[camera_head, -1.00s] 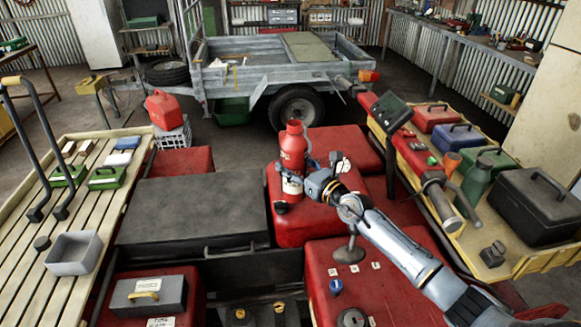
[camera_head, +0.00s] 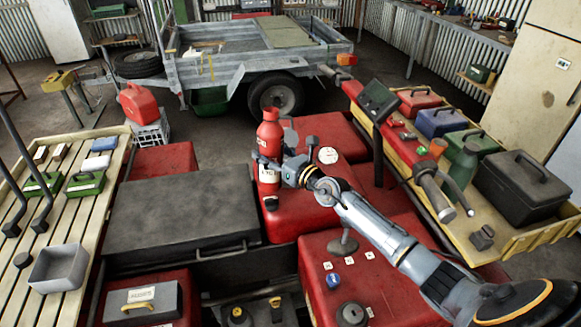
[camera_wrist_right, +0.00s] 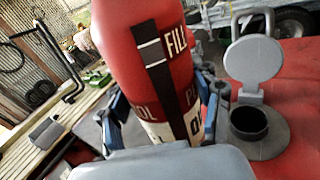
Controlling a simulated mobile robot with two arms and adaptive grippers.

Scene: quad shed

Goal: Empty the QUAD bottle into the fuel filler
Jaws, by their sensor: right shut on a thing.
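The red bottle (camera_head: 269,138) stands about upright above the red bodywork, with a pale label band low on its side. It also shows large in the right wrist view (camera_wrist_right: 140,55), where its top is cut off. My right gripper (camera_head: 283,172) is shut on the bottle's lower part; its blue-grey fingers lie on both sides of it in the right wrist view. The fuel filler (camera_wrist_right: 250,122) is just right of the bottle there. Its round grey lid (camera_wrist_right: 253,60) is raised and its dark mouth is open. In the head view I cannot clearly make out the filler. My left gripper is out of view.
A dark flat box (camera_head: 180,215) lies left of the bottle. A slatted bench (camera_head: 80,240) with small blocks stands at the left. A yellow-edged tray (camera_head: 545,225) with toolboxes and a green can (camera_head: 460,165) is at the right. A trailer (camera_head: 225,72) stands behind.

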